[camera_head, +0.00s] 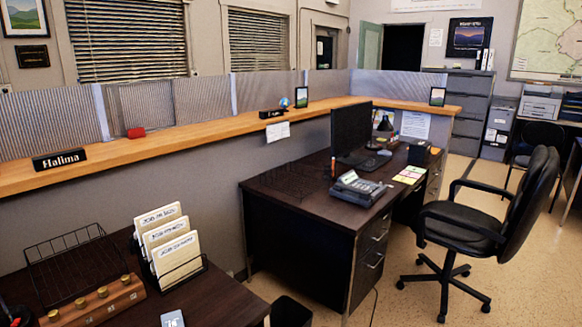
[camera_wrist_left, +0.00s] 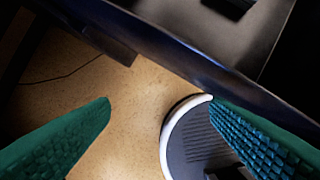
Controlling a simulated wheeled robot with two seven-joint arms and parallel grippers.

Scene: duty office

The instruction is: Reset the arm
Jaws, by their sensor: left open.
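My left gripper (camera_wrist_left: 160,100) shows in the left wrist view. Its two green, ridged fingers are spread apart with nothing between them. Tan speckled floor shows beyond the gap, and a dark desk edge (camera_wrist_left: 175,52) crosses the upper part of that view. In the head view neither gripper nor arm can be made out. My right gripper is in no view.
A dark desk (camera_head: 215,290) at lower left holds a file rack (camera_head: 172,243) and a wire tray (camera_head: 75,262). A second desk (camera_head: 300,205) carries a monitor (camera_head: 352,130) and phone (camera_head: 357,187). An office chair (camera_head: 480,228) stands right; floor there is open.

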